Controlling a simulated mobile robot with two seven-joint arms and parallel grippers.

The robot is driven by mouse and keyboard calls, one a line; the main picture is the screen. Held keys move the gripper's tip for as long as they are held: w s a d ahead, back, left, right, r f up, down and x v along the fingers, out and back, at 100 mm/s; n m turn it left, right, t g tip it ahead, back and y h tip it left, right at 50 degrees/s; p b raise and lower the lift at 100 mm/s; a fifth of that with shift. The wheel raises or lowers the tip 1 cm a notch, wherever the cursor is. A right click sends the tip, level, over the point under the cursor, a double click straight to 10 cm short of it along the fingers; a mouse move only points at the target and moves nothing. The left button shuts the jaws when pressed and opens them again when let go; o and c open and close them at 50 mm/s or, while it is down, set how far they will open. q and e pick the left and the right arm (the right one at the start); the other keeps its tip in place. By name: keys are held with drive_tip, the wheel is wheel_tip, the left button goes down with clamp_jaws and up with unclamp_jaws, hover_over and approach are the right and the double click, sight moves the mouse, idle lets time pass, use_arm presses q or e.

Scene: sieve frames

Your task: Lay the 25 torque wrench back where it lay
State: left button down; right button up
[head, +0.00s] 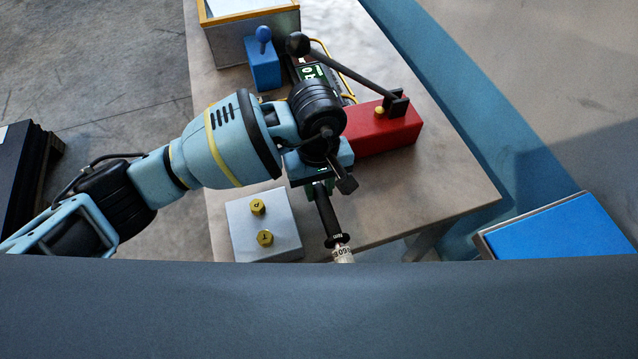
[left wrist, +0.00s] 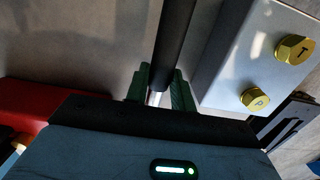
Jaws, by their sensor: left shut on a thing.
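My left gripper (head: 318,186) is shut on a torque wrench (head: 327,214) with a black handle and a silver, marked end. The marked end points toward the bottom of the head view, where a dark grey surface cuts it off. I cannot read a 25 on it. The rest of the wrench is hidden behind my gripper. In the left wrist view, the black handle (left wrist: 176,45) runs up from between the green fingers (left wrist: 160,90). The wrench appears above the table (head: 440,200), but I cannot tell its height. My right gripper is not in view.
A grey block (head: 240,225) with two brass hex fittings stands left of the wrench. A red block (head: 385,135) with a black lever is behind it on the right. A blue knobbed block (head: 263,68) and a yellow-rimmed box (head: 225,45) stand farther back. The table's right corner is bare.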

use_arm(q)
drive_tip(key=c, duration=1.2)
unclamp_jaws()
drive_tip(key=shift+f, duration=0.1)
drive_tip(key=r, duration=1.2)
drive_tip(key=shift+w+a+r, duration=0.1)
drive_tip(key=shift+w+r, duration=0.1)
drive_tip(key=shift+w, duration=0.2)
